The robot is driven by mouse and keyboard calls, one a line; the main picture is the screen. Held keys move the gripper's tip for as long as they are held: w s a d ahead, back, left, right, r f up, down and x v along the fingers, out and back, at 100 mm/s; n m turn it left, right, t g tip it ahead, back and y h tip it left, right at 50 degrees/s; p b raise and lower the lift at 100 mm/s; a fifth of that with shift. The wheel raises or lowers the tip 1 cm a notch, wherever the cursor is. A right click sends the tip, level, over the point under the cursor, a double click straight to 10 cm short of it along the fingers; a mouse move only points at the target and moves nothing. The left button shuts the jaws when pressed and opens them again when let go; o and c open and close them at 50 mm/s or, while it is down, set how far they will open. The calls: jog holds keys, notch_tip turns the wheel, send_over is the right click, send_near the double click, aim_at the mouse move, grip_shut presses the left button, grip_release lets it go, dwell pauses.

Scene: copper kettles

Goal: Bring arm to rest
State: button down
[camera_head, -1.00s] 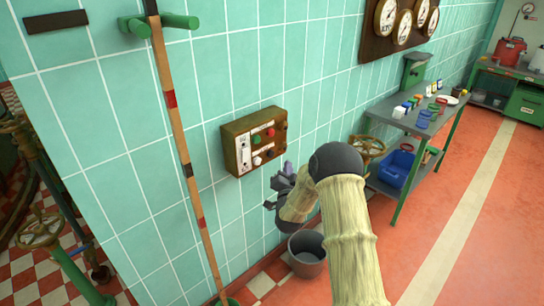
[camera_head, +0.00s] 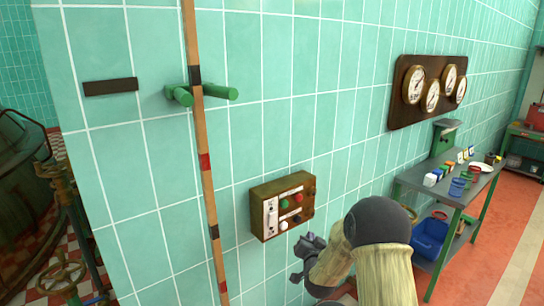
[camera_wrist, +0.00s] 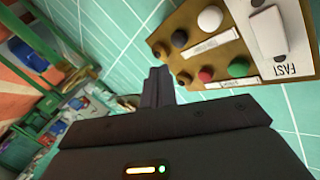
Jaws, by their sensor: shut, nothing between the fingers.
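My arm reaches up from the lower right in the head view, with its dark elbow at the front. My gripper (camera_head: 304,256) is just below and right of the control box (camera_head: 283,206) on the tiled wall. It looks apart from the box. In the wrist view, my gripper's fingers (camera_wrist: 158,85) are together with nothing between them. The control box fills the upper right there (camera_wrist: 205,40), with red, green, black and white buttons and a white lever marked FAST.
A striped pole (camera_head: 205,160) rests at green pegs (camera_head: 201,94) on the wall. To the right stand a gauge board (camera_head: 428,90) and a grey table (camera_head: 450,186) with cups and small blocks. A blue bin (camera_head: 430,238) is under it. Red floor lies open at far right.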

jog(key=s+d+n+g, duration=0.2)
jog(key=s+n+g, duration=0.75)
jog(key=s, duration=2.55)
notch_tip(320, 180, up, 21)
jog(key=m+g+p, duration=0.3)
jog(key=g+p, duration=0.1)
jog(key=p, duration=1.6)
jog(key=shift+s+a+r+y+p, duration=0.2)
jog(key=shift+s+a+y+p, duration=0.05)
jog(key=shift+s+y+p, duration=0.1)
jog(key=shift+w, duration=0.15)
